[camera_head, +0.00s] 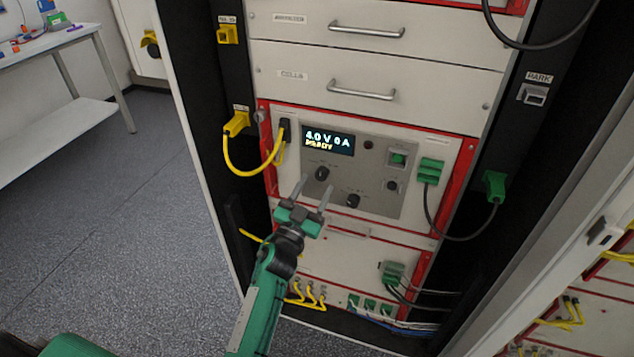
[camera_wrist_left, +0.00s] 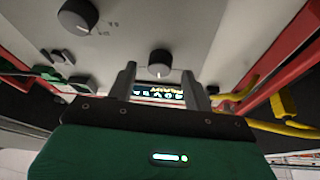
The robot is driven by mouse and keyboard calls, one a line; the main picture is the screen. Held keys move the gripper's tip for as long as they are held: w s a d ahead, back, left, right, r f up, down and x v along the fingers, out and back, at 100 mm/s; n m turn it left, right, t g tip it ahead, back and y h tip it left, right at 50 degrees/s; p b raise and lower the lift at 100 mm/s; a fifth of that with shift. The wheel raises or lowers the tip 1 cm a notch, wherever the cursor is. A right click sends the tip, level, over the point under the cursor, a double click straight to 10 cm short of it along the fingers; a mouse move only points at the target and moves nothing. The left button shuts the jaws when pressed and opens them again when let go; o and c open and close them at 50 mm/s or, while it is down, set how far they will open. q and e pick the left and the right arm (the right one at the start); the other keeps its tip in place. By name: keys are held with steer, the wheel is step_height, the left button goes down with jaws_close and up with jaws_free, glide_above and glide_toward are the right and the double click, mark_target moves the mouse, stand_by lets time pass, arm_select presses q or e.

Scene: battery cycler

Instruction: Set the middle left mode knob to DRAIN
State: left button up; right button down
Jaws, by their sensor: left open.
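The black mode knob (camera_head: 322,173) is on the grey panel, below the lit display (camera_head: 331,140), which reads 4.0 V 0 A READY. In the left wrist view the knob (camera_wrist_left: 160,64) shows between my finger ends, its white mark toward the display (camera_wrist_left: 158,92). Its position labels are too small to read. My left gripper (camera_head: 315,184) is open and empty in front of the panel, just below the knob; it also shows in the left wrist view (camera_wrist_left: 162,77). I see no contact with the knob. My right gripper is not in view.
A second black knob (camera_head: 353,200) is to the lower right. A yellow cable (camera_head: 243,170) loops on the panel's left, and a green plug (camera_head: 431,170) with a dark cable is on its right. Drawers with handles (camera_head: 362,90) are above. Open floor lies left of the cabinet.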

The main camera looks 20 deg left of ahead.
arm_select(q)
steer(key=shift+x, duration=1)
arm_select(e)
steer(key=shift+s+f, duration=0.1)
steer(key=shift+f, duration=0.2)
arm_select(q)
steer(key=c, duration=1)
steer(key=shift+o, duration=0.2)
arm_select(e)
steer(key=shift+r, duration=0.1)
